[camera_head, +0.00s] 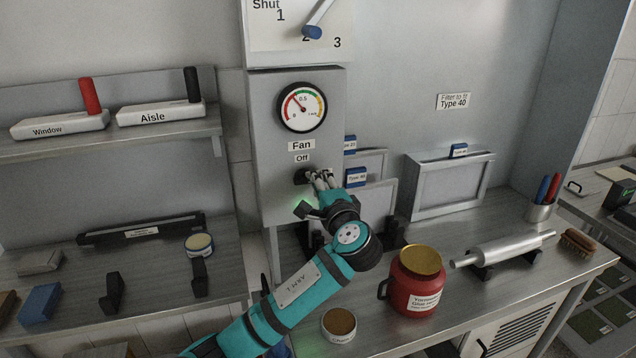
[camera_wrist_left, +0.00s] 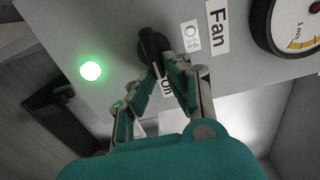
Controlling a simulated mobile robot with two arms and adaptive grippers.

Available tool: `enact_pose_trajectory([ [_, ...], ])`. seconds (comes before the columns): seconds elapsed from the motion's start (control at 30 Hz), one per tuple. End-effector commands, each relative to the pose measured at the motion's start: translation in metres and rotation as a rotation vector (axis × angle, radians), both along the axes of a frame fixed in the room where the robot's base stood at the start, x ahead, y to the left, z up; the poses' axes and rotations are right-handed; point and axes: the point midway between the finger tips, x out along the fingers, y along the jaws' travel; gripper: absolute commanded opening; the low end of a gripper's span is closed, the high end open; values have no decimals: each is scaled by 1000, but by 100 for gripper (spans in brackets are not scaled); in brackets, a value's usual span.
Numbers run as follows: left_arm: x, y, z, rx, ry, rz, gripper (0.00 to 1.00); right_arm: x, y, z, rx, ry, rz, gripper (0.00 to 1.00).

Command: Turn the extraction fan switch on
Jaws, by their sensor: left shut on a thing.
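The fan switch is a black knob (camera_wrist_left: 152,42) on the grey panel (camera_head: 268,125), below the "Fan" (camera_head: 301,145) and "Off" (camera_head: 302,158) labels. In the left wrist view its handle points away from the "Off" label (camera_wrist_left: 191,36) toward the "On" label (camera_wrist_left: 166,86). My left gripper (camera_wrist_left: 163,68) is shut on the knob's handle; in the head view the gripper (camera_head: 316,179) partly hides it. A green lamp (camera_wrist_left: 91,71) glows on the panel near the knob. My right gripper is not in view.
A round gauge (camera_head: 302,107) sits above the switch, its needle pointing up and left. A red jar (camera_head: 414,285), an open round tin (camera_head: 339,324) and a metal roller (camera_head: 503,248) stand on the bench to the right. A shelf (camera_head: 110,142) is at the left.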

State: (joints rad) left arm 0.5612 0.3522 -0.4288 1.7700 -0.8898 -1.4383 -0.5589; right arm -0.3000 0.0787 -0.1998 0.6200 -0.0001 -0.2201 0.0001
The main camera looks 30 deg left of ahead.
Motion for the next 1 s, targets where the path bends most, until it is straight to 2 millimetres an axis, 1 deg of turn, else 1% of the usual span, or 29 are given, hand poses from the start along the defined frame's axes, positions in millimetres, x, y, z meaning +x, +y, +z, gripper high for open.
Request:
enact_pose_trajectory([
  [0.03, 0, -1, -3, -3, 6, -3, 14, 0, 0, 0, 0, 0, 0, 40],
  [0.2, 0, -1, -2, -2, 4, -2, 36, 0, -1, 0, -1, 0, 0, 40],
  [0.43, 0, -1, -1, -2, 1, -1, 36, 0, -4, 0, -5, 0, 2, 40],
  [0.57, -4, -6, -1, -3, 1, -2, 36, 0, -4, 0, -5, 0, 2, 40],
  [0.67, -13, -18, -1, -4, 1, -5, 36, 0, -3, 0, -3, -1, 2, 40],
  [1.0, -59, -72, -2, -5, 3, -4, 36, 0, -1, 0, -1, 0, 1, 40],
])
